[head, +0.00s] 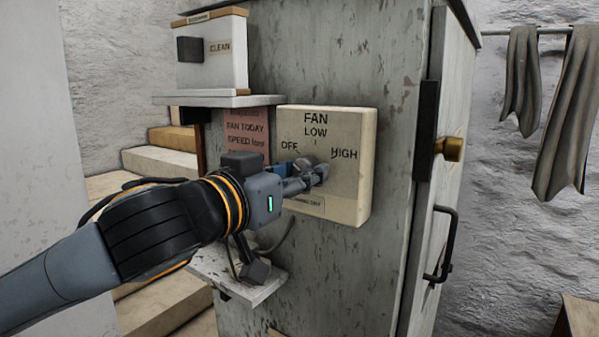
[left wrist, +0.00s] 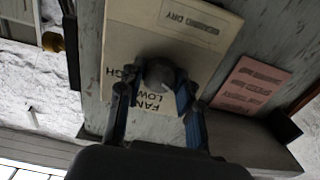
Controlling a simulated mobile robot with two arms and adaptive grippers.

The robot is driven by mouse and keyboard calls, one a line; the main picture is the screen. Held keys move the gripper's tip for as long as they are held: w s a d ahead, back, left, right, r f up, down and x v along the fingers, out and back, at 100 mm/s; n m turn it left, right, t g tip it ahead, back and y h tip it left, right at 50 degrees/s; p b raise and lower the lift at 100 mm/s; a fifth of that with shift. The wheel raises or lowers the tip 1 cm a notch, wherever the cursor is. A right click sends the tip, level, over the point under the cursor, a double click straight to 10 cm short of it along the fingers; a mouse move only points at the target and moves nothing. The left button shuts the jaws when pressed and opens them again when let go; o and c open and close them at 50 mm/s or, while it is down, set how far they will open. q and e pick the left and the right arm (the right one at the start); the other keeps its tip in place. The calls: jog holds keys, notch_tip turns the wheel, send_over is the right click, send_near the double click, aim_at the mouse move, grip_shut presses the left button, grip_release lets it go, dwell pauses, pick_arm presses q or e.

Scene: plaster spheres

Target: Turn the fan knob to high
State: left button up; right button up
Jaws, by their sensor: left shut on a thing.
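The cream fan control box (head: 350,188) is fixed to the grey cabinet side in the head view, marked FAN, OFF, LOW and HIGH. Its round grey knob (head: 307,161) sits below these words, partly hidden by my left gripper (head: 318,178). In the left wrist view the box (left wrist: 128,40) appears upside down, with the knob (left wrist: 158,73) between the two fingers of my left gripper (left wrist: 157,88). The gripper is shut on the knob. I cannot tell which mark the knob points to. My right gripper is not in view.
A white box marked CLEAN (head: 218,70) stands on a small shelf (head: 225,101) above my gripper. A pink note (head: 243,128) hangs beside the control box. A brass knob (head: 453,149) and black handle (head: 443,245) stick out at right. A lower shelf (head: 262,294) juts below.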

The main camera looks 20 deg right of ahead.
pick_arm(q)
jog(key=shift+m, duration=0.3)
jog(key=m+p, duration=0.2)
jog(key=m, duration=0.3)
jog(key=m+p, duration=0.2)
jog(key=m, duration=0.4)
jog(key=shift+r+m, duration=0.1)
jog(key=shift+m, duration=0.2)
jog(key=m+p, duration=0.3)
jog(key=m, duration=0.8)
jog(key=shift+m+p, duration=0.4)
jog(key=shift+f, duration=0.2)
jog(key=o, duration=1.1)
jog(key=shift+o, duration=0.2)
jog(key=shift+r, duration=0.1)
